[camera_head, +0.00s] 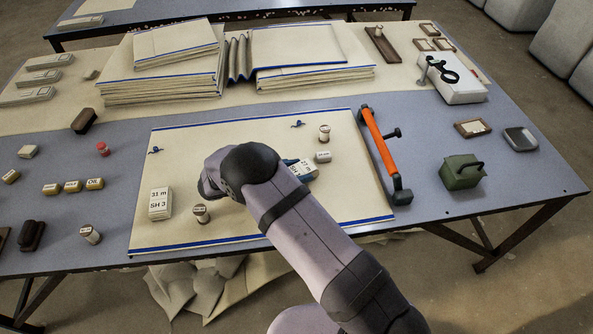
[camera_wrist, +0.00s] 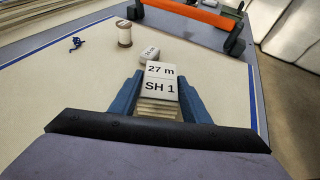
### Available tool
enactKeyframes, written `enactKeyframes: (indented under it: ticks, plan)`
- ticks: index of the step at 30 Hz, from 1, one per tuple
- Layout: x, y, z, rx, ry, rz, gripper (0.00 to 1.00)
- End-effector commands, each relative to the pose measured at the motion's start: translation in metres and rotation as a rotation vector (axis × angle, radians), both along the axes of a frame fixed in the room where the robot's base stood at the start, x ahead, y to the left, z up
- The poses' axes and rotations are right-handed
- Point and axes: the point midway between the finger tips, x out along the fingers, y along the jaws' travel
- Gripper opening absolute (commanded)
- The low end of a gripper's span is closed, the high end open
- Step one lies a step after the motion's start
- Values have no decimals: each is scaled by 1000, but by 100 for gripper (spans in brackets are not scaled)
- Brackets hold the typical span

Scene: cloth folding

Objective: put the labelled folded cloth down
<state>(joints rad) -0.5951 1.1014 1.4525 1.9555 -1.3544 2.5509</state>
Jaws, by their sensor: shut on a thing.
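My gripper (camera_wrist: 159,98) is shut on a small folded cloth labelled "27 m SH 1" (camera_wrist: 160,83), with one blue finger on each side of it. In the head view, my arm hides most of this cloth (camera_head: 300,166). It is over the cream sheet with blue edges (camera_head: 230,140); I cannot tell whether it touches the sheet. Another folded cloth, labelled "31 m SH 3" (camera_head: 160,204), lies on the left part of the sheet.
An orange-handled bar (camera_head: 384,155) lies along the sheet's right edge. A spool (camera_head: 201,213) stands near the left cloth. Sheet stacks (camera_head: 160,88) fill the back.

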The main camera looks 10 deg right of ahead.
Motion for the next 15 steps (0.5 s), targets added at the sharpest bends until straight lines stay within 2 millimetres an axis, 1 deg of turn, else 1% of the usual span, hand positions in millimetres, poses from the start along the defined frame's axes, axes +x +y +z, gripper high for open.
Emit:
enactKeyframes:
  ticks: [3,10,15]
  plan:
    - [0,0,-4,1,-1,1,20]
    - [0,0,-5,1,-1,1,20]
    - [0,0,-9,1,-1,1,20]
